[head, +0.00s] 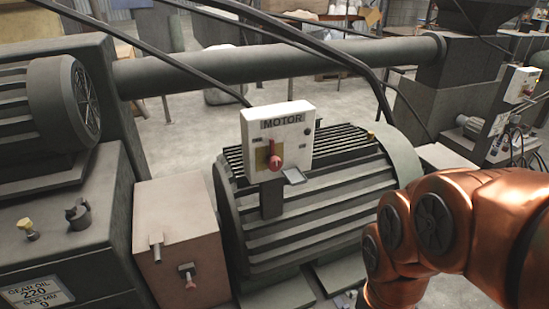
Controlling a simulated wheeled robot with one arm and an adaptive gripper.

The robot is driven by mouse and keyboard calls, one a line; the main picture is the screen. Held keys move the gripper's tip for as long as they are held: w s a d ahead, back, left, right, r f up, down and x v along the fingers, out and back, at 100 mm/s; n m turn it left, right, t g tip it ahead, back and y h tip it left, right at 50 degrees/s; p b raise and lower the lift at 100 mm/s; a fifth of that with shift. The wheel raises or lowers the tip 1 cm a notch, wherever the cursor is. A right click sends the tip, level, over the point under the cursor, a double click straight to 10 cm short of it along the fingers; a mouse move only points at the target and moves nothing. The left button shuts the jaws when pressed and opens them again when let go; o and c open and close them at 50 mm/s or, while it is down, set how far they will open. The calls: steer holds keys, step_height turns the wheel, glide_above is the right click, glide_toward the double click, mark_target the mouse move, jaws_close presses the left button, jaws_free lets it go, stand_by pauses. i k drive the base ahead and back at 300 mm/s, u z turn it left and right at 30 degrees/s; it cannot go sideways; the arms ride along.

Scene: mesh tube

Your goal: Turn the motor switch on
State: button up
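The motor switch is a red rotary knob (276,162) on the front of a white box labelled MOTOR (296,142). Its handle points roughly upward in the head view, over a yellowish plate. Small marks sit on either side of the knob, too small to read. The box stands on top of the ribbed grey motor (310,222), and a small grey flap sticks out at its lower edge. My orange arm is at the lower right, apart from the box. My gripper does not show.
A thick horizontal pipe (280,65) and black cables pass behind and above the box. A pinkish metal box (180,235) with small levers stands left of the motor. A grey machine with a gear oil label (38,292) is at the far left. Space before the switch looks clear.

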mark_target(273, 163)
steer(key=z, duration=0.05)
steer(key=k, duration=1.2)
steer(key=u, duration=0.85)
steer(key=i, duration=0.95)
steer(key=u, duration=0.4)
